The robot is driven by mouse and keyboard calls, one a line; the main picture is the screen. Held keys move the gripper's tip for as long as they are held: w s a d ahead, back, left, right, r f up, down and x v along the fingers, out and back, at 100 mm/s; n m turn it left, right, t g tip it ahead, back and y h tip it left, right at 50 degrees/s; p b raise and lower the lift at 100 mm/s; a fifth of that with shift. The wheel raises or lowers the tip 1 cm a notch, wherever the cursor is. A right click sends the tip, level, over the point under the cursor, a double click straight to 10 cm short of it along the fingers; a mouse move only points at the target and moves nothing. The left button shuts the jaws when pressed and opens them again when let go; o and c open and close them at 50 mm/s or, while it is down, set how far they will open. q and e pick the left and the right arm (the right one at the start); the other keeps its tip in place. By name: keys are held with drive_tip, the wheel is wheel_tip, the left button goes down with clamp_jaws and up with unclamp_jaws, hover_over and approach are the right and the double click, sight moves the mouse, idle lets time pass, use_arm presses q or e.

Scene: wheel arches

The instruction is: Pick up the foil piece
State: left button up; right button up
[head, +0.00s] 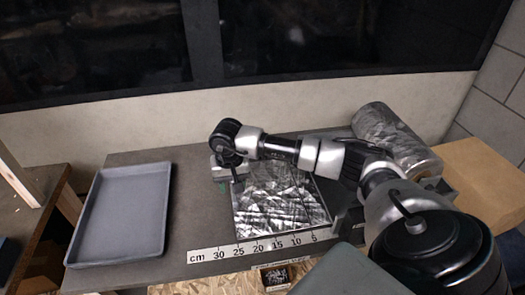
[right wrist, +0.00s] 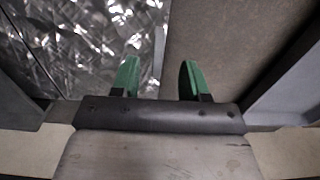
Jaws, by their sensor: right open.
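The foil piece (head: 282,205) is a crinkled, shiny silver sheet lying flat on the dark table behind the ruler. My right arm reaches over it and hides part of it. My right gripper (head: 228,186) points down at the foil's left edge in the head view. In the right wrist view the green fingertips of the gripper (right wrist: 159,78) are apart. The foil (right wrist: 95,40) lies on the left there, and its edge runs between the two fingers. Whether the fingers touch it I cannot tell. My left gripper is not in view.
A grey tray (head: 122,217) lies left on the table (head: 196,215). A white centimetre ruler (head: 262,246) runs along the front edge. Table between tray and foil is clear.

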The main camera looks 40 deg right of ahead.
sight(234, 196)
drive_tip(key=shift+f, duration=0.45)
wheel_tip(234, 196, down, 4)
drive_tip(key=shift+w+d+r+p, duration=0.1)
drive_tip(key=shift+d+r+p, duration=0.1)
drive_tip(key=shift+p, duration=0.6)
drive_tip(key=shift+f, duration=0.35)
drive_tip(key=shift+c, duration=0.3)
clamp_jaws()
